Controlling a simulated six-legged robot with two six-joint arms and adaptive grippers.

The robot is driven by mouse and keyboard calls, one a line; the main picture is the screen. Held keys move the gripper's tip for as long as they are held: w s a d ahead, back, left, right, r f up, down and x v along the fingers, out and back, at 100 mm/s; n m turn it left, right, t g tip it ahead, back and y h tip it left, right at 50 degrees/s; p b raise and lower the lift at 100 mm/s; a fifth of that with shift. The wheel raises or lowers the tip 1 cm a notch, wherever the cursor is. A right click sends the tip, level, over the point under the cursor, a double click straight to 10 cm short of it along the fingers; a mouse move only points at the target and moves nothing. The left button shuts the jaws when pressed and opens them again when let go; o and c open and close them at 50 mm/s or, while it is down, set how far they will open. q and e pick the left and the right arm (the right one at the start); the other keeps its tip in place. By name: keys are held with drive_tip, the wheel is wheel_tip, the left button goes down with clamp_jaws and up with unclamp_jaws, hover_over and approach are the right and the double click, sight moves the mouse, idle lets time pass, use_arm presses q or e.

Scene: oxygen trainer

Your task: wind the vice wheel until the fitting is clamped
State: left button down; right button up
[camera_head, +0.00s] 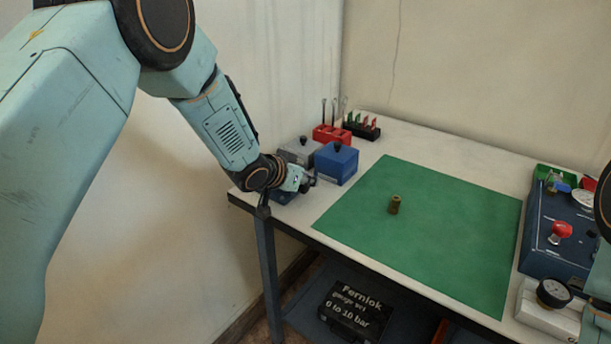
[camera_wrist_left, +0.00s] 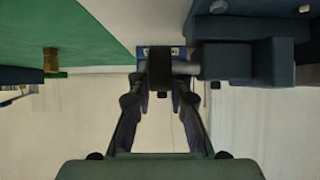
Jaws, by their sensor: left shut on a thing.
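My left gripper (camera_head: 306,181) is at the left edge of the table, shut on a dark part that I take to be the vice wheel (camera_wrist_left: 160,68). In the left wrist view this part lies between the fingertips, and a short shaft runs from it to the dark blue vice body (camera_wrist_left: 240,58). In the head view the vice (camera_head: 285,196) is mostly hidden behind my gripper. A brass fitting (camera_head: 395,204) stands upright on the green mat, apart from the vice; it also shows in the left wrist view (camera_wrist_left: 50,60). Whether anything sits between the vice jaws is hidden.
A blue box (camera_head: 337,164) and a grey box (camera_head: 299,152), both with black knobs, stand close behind my left gripper. Red (camera_head: 332,134) and black racks are at the back. A blue gauge panel (camera_head: 560,235) is at the right. The green mat (camera_head: 450,240) is mostly clear.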

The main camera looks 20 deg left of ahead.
use_arm(q)
drive_tip(key=shift+s+d+f, duration=0.1)
drive_tip(key=shift+s+f, duration=0.1)
drive_tip(key=shift+f, duration=0.1)
drive_tip(key=c, duration=1.6)
unclamp_jaws()
drive_tip(key=shift+o, duration=0.4)
drive_tip(key=shift+w+r, duration=0.1)
drive_tip(key=shift+r, duration=0.05)
drive_tip(key=v, duration=1.2)
drive_tip(key=shift+w+d, duration=0.1)
